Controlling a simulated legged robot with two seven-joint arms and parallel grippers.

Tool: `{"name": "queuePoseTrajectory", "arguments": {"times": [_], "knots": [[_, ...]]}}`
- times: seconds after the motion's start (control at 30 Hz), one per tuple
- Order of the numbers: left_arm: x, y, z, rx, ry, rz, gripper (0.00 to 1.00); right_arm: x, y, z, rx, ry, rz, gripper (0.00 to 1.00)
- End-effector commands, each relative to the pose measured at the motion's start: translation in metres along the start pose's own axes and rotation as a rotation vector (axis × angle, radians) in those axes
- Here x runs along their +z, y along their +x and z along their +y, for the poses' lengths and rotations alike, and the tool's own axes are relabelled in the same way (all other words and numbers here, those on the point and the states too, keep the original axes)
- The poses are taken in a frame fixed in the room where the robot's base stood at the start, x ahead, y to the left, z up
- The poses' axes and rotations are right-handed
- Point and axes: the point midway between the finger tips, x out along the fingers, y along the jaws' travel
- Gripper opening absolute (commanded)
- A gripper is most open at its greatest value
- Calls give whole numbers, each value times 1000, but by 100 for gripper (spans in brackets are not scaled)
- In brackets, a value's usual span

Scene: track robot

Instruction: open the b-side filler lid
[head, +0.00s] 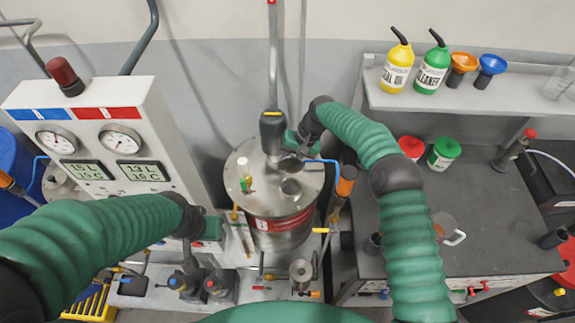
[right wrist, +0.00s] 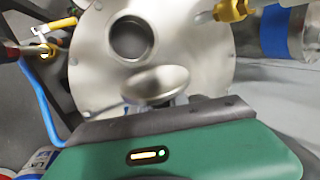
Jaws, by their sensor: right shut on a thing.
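The B-side tank (head: 281,229) is a steel drum with a red B label, in the middle of the head view. Its round filler opening (head: 291,188) is uncovered and dark inside; it also shows in the right wrist view (right wrist: 131,39). The filler lid (right wrist: 155,84) is a small steel disc, tilted up at the near side of the opening in that view. My right gripper (right wrist: 160,108) is shut on the lid's edge; its fingers are mostly hidden. My left gripper (head: 208,229) is left of the tank, apart from it, and its jaws are unclear.
A gauge panel (head: 95,125) with a red beacon stands left of the tank. A dark mixer head (head: 272,130) rises behind the lid. A grey bench (head: 480,225) and a shelf with bottles and funnels are at right. Valves and pipes crowd the tank's base.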

Motion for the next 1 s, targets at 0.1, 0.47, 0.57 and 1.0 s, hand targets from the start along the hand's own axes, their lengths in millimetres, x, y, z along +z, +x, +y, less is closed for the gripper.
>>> {"name": "queuePoseTrajectory", "arguments": {"times": [0.1, 0.47, 0.57, 1.0], "knots": [[0, 0, 0, 0, 0, 0, 35, 2, 4, 2, 4, -1, -6, 0], [0, 0, 0, 0, 0, 0, 35, 2, 3, 1, 3, -1, -3, 42], [0, 0, 0, 0, 0, 0, 35, 2, 2, 1, 2, -1, -2, 42], [5, 21, 0, 0, 0, 0, 35, -2, -51, 2, 2, 0, 7, 42]]}}
